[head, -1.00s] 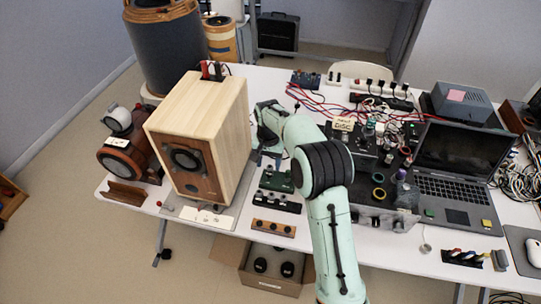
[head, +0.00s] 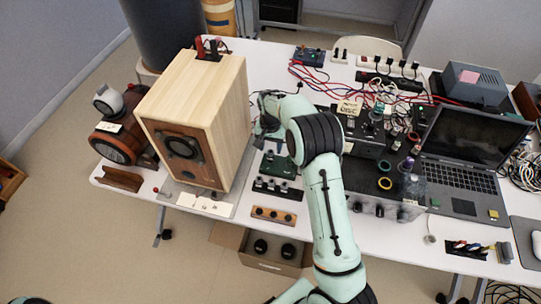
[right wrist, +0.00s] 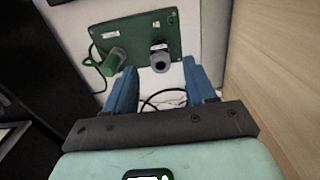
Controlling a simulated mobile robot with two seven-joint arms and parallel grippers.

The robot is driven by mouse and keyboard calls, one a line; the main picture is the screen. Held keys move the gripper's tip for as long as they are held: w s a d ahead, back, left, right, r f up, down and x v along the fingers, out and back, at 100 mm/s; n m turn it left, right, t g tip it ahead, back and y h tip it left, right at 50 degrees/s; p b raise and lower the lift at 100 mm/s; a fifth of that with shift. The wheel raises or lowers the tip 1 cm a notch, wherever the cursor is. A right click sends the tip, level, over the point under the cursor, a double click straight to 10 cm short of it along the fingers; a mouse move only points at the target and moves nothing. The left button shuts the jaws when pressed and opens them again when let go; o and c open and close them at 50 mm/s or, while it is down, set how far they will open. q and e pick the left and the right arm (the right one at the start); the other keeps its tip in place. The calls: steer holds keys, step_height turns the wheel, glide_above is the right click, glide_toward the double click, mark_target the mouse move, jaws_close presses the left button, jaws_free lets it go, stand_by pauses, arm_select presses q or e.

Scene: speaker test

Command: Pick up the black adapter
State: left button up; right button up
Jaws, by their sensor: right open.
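My right gripper (head: 262,134) is just right of the wooden speaker, partly hidden by its own wrist in the head view. In the right wrist view the blue fingers (right wrist: 159,80) are open with nothing held between them. Beyond the tips is a green circuit board (right wrist: 135,35) with a dark cylindrical connector (right wrist: 160,58) on it. I cannot tell whether this connector is the black adapter. In the head view, several black plug adapters (head: 388,68) sit in a white power strip at the back. My left gripper is not in view.
The wooden speaker (head: 190,120) stands close to the gripper; a wooden panel fills the right wrist view's right side. A laptop (head: 465,165), a dark equipment box (head: 375,200) and red wires (head: 310,76) crowd the table's right. An open cardboard box (head: 262,245) is below.

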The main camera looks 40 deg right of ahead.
mark_target(270, 153)
step_height(270, 153, down, 5)
steer(key=shift+w+f, duration=0.1)
steer(key=shift+f, duration=0.05)
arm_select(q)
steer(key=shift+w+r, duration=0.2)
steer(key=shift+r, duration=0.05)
arm_select(e)
jaws_close()
steer(key=shift+r, duration=0.2)
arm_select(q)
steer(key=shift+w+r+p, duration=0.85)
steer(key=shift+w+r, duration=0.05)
arm_select(e)
step_height(270, 153, up, 20)
steer(key=shift+f, duration=0.1)
